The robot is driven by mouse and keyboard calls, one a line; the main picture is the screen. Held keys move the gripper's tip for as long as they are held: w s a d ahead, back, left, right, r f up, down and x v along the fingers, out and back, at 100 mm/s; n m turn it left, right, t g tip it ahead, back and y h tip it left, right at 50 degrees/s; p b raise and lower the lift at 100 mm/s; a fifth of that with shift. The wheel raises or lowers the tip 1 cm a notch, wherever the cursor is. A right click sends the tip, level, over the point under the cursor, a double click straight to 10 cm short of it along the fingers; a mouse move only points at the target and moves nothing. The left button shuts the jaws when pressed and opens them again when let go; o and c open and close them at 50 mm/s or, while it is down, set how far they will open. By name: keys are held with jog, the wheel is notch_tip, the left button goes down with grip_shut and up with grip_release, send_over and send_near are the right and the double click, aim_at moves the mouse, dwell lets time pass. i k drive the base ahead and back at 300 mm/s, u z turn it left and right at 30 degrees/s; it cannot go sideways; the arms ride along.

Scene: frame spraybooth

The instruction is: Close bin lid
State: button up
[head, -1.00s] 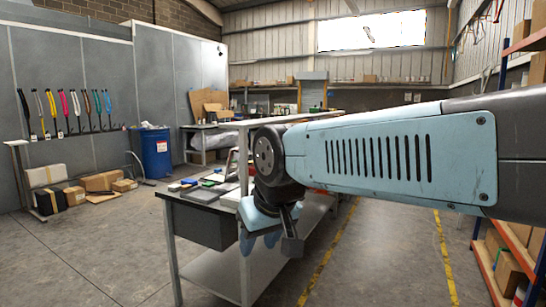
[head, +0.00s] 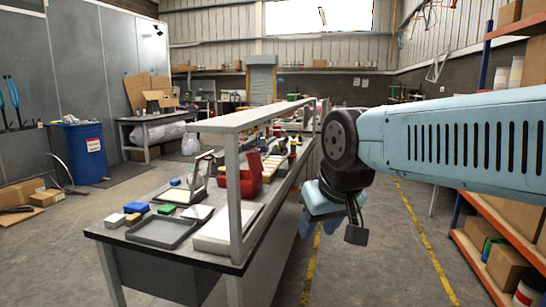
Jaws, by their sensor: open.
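A red bin (head: 251,183) stands on the workbench, behind the near upright of its shelf frame. Its top looks open, with a raised red panel at the back that may be its lid. The upright hides part of it. My gripper (head: 319,227) hangs open and empty, pointing down, to the right of the workbench. It is apart from the red bin and from the drum.
The workbench (head: 130,236) holds a grey tray, coloured blocks and several small items under a raised shelf (head: 240,119). Orange-and-blue racking (head: 480,270) with cartons stands at the right. The aisle floor (head: 375,270) between them is clear.

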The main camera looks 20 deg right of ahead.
aim_at(254, 162)
jog(key=z, duration=0.1)
jog(key=i, duration=0.7)
jog(key=u, duration=1.25)
jog(key=k, duration=0.85)
jog(key=z, duration=1.2)
jog(key=i, duration=0.6)
jog(key=u, duration=0.05)
